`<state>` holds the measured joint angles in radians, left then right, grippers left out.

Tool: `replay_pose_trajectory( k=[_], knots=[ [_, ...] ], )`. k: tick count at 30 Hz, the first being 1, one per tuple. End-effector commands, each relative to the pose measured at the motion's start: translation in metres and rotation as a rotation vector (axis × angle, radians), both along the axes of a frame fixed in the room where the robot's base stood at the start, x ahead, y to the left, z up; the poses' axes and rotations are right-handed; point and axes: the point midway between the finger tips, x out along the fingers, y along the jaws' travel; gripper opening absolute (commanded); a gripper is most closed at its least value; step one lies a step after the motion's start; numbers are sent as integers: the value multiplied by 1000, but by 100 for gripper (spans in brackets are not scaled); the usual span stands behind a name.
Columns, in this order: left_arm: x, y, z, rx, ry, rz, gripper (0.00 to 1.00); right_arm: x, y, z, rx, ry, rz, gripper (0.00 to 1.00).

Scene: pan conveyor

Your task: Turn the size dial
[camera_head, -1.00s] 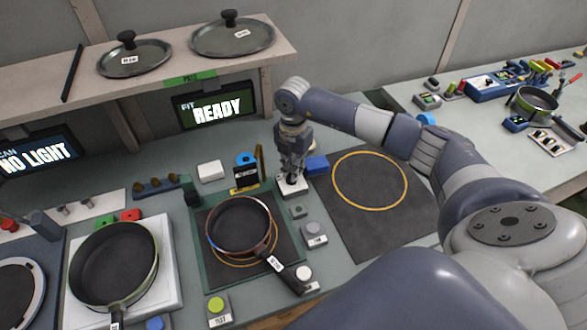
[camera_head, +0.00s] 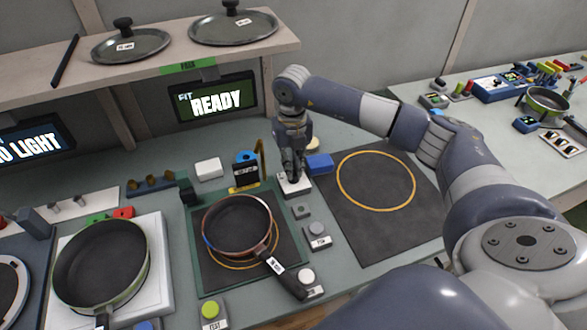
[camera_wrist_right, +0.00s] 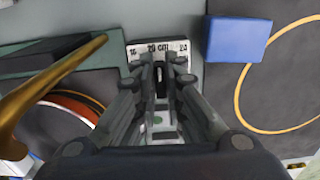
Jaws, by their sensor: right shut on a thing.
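The size dial sits on a small white plate (camera_head: 296,186) behind and to the right of the pan mat. In the right wrist view the dial's plate (camera_wrist_right: 180,47) carries printed size marks along its far edge. The dark dial knob (camera_wrist_right: 161,83) shows between my fingers. My right gripper (camera_head: 291,176) points down over the plate and is shut on the knob; it also shows in the right wrist view (camera_wrist_right: 160,90). The fingers hide most of the knob, so its setting cannot be read. My left gripper is not in view.
A copper-sided pan (camera_head: 237,223) lies on the dark mat left of the dial. A blue block (camera_head: 319,164) stands close to its right. The FIT screen (camera_head: 215,98) reads READY. A dark mat with a yellow ring (camera_head: 345,232) is clear at right.

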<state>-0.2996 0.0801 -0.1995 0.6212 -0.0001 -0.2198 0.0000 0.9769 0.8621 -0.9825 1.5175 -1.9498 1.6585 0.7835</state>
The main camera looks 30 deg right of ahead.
Motion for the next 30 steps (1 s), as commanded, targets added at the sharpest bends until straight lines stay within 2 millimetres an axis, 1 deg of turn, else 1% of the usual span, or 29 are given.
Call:
replay_pose_trajectory(
  k=[1, 15, 24, 30],
  knots=[
    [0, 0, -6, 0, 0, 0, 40, 2, 0, 0, -1, -7, 42, 0],
    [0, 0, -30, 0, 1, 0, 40, 2, 4, 0, -1, -7, 488, 0],
    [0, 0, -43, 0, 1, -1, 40, 1, 6, 1, -2, -7, 761, 0],
    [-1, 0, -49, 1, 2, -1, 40, 0, 7, 2, -3, -8, 904, 0]
  ],
)
